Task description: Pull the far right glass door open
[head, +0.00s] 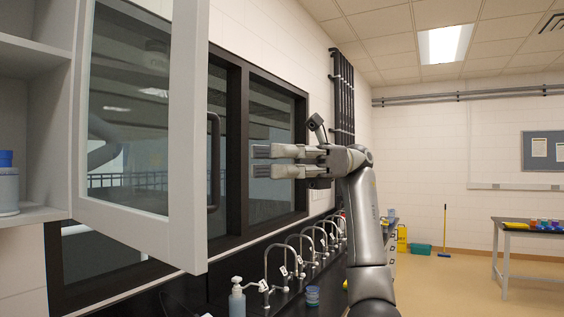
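A glass door with a pale grey frame (188,130) stands open at the left, swung out from a wall cabinet, with its glass seen at a slant. A dark upright bar handle (214,160) is on its outer side, near the free edge. My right gripper (256,161) is to the right of the handle, with its fingers pointing left toward it. Its two fingers are apart with nothing between them, and in the picture a gap separates them from the handle. My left gripper is not in view.
The cabinet's open shelf (30,214) holds a blue-capped bottle (7,185). A table (512,229) stands far right; the floor between is mostly clear.

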